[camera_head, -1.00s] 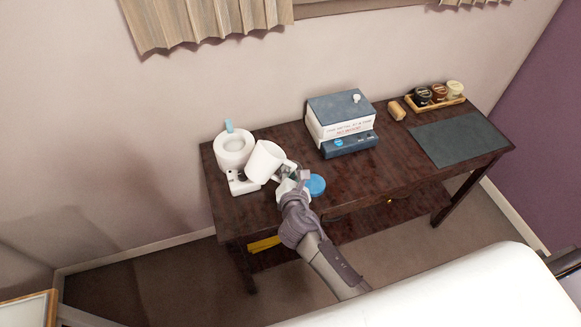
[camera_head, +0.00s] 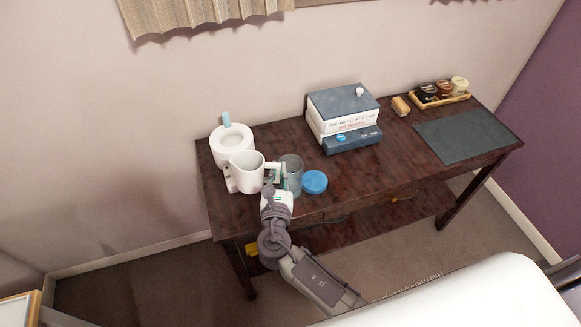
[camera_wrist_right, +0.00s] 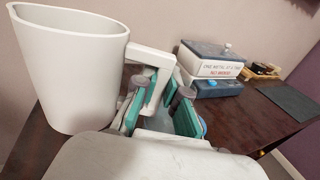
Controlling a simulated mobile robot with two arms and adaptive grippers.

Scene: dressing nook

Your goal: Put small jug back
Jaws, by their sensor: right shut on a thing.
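The small jug is white with a squared handle and an open top. It stands upright at the left front of the dark table in the head view (camera_head: 245,172) and fills the left of the right wrist view (camera_wrist_right: 68,70). My right gripper (camera_head: 272,174) reaches in from the front and is shut on the jug's handle; its green-lined fingers (camera_wrist_right: 150,100) flank the handle in the wrist view. Whether the jug's bottom touches anything cannot be told. Behind it is a white round-topped appliance (camera_head: 231,139) with a light blue tab. My left gripper is not in view.
A clear glass jar (camera_head: 291,168) stands close to the right of my gripper, beside a round blue lid (camera_head: 315,182). Stacked books (camera_head: 343,106), a small wooden piece (camera_head: 400,106), a tray of jars (camera_head: 443,101) and a dark mat (camera_head: 465,138) lie farther right.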

